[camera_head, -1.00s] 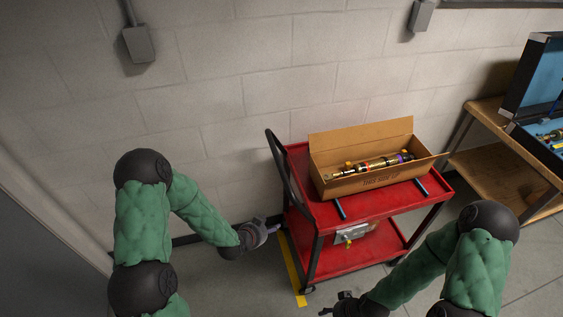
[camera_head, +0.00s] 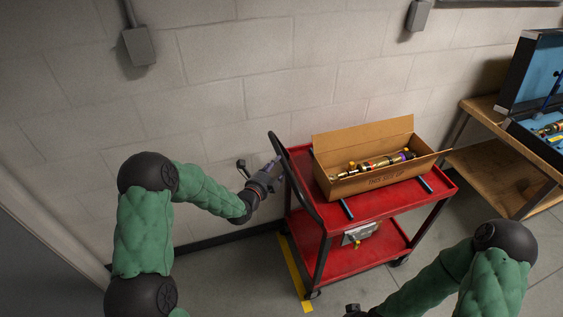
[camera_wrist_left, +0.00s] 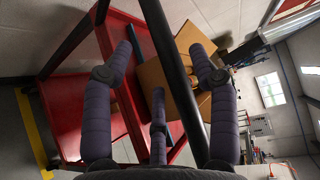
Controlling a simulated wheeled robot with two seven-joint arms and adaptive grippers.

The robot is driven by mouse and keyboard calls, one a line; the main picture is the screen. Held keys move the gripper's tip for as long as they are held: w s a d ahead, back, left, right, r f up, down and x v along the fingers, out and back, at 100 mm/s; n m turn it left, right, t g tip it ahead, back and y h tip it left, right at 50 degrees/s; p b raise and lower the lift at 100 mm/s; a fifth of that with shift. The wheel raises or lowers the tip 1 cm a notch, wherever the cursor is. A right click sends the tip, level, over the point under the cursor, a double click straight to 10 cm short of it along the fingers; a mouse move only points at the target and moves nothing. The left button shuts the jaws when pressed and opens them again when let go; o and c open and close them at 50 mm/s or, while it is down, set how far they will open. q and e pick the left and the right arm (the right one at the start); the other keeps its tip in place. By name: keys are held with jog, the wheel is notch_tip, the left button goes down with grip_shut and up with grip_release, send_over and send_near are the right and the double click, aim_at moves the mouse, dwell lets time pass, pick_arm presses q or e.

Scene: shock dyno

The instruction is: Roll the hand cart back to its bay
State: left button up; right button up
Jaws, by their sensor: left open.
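The red two-shelf hand cart (camera_head: 376,207) stands against the block wall, with its black handle (camera_head: 297,182) at its left end. My left gripper (camera_head: 277,165) is open at the upper part of this handle. In the left wrist view, the black handle bar (camera_wrist_left: 176,62) runs between the spread fingers of my left gripper (camera_wrist_left: 161,62); I cannot tell whether they touch it. The red cart (camera_wrist_left: 78,108) shows behind them. My right gripper (camera_head: 353,311) is mostly cut off at the bottom edge of the head view, and its jaws cannot be made out.
An open cardboard box (camera_head: 372,184) with a shock absorber (camera_head: 370,165) sits on the cart's top shelf, beside blue bars. A small package lies on the lower shelf. Yellow floor tape (camera_head: 295,277) runs by the cart's left end. A wooden bench (camera_head: 500,175) with an open case stands right.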

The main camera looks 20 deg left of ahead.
aim_at(282, 160)
pick_arm(q)
jog(key=shift+b+x, duration=0.4)
jog(key=shift+x, duration=2.35)
jog(key=shift+c, duration=0.3)
jog(key=shift+d, duration=0.1)
grip_shut()
